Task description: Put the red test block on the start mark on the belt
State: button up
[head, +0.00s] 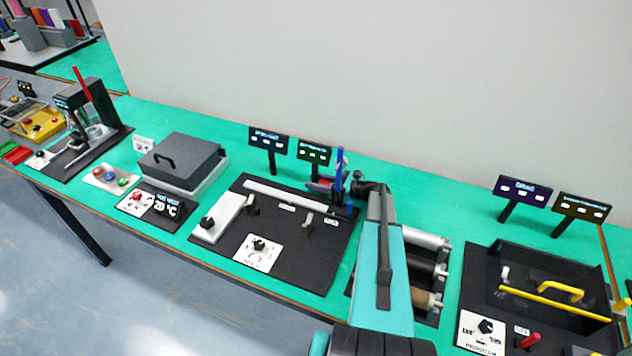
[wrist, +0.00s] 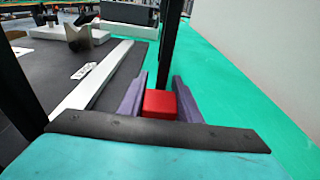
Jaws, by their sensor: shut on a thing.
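My gripper (wrist: 160,106) is shut on the red test block (wrist: 160,104), which sits between its two purple fingers in the wrist view. In the head view the gripper (head: 323,186) and a small bit of red are near the back edge of a black board (head: 300,255), partly hidden by a blue upright. A long white strip (head: 285,194) runs along the back of this board; it also shows left of the gripper in the wrist view (wrist: 92,84). Small labels (head: 287,207) lie in front of it. I cannot tell which mark is the start mark, nor the block's height.
A dark upright post (wrist: 168,45) stands just beyond the block in the wrist view. Two small displays (head: 268,138) stand behind the board. Rollers (head: 428,270) lie right of my arm, and a grey lidded box (head: 183,160) stands left. Green table is bare at the right in the wrist view.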

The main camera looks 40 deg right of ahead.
aim_at(328, 183)
jog(key=shift+f, duration=0.15)
jog(key=o, duration=1.1)
jog(key=shift+r, duration=0.2)
jog(key=shift+s+d+b, duration=0.35)
jog(key=shift+s, duration=0.25)
jog(key=b+v, duration=0.3)
jog(key=v, duration=0.6)
jog(key=shift+s+d+b, duration=0.2)
jog(key=shift+s+b, duration=0.05)
jog(key=shift+b, duration=0.15)
jog(key=shift+s+d+r, duration=0.15)
jog(key=shift+s+d, duration=0.1)
jog(key=shift+s, duration=0.2)
jog(key=shift+o, duration=0.3)
